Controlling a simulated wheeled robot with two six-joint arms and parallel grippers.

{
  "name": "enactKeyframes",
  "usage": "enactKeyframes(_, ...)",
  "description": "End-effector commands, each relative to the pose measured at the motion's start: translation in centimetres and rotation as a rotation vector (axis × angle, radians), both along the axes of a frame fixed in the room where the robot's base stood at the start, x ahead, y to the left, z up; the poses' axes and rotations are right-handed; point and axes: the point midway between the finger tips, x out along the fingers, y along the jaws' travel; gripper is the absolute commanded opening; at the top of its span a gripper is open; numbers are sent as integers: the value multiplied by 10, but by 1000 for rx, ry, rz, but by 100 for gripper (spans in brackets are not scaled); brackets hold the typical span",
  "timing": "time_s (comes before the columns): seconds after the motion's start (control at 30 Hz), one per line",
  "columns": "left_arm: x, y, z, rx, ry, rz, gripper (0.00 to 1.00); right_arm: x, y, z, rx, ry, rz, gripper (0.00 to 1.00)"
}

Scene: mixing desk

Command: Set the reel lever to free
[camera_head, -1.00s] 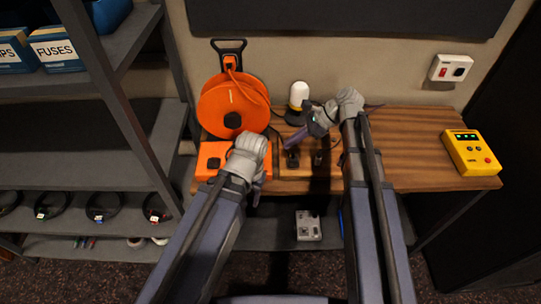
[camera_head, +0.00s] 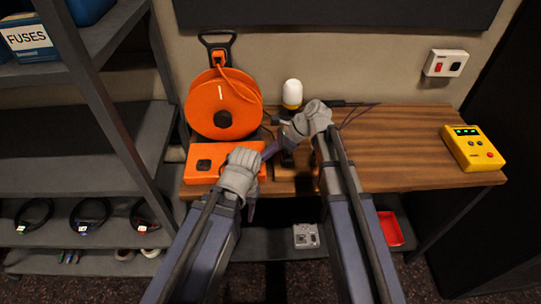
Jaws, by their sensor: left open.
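The orange cable reel (camera_head: 205,103) stands upright at the left end of the wooden desk, with a dark hub (camera_head: 222,119) and a short pale mark on its face. An orange box (camera_head: 174,170) with a black part (camera_head: 204,165) on top sits in front of it. I cannot make out which part is the reel lever or its setting.
A white-topped lamp (camera_head: 292,93) stands behind my right wrist. Dark small fittings (camera_head: 287,158) sit under my right gripper. A yellow box (camera_head: 472,148) is at the desk's right. Shelving (camera_head: 105,95) borders the left. The desk's middle right (camera_head: 400,150) is clear.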

Motion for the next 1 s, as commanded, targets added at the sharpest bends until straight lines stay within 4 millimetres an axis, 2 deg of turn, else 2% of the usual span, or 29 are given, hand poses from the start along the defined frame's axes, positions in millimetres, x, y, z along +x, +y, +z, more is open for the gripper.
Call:
enactKeyframes(0.47, 0, 0, -2, 0, 0, 0, 50, 0, 3, -2, -2, 0, 0, 0)
enactKeyframes(1.0, 0, 0, 16, 0, 0, 0, 50, 0, 7, 3, -94, 1, 1, 0)
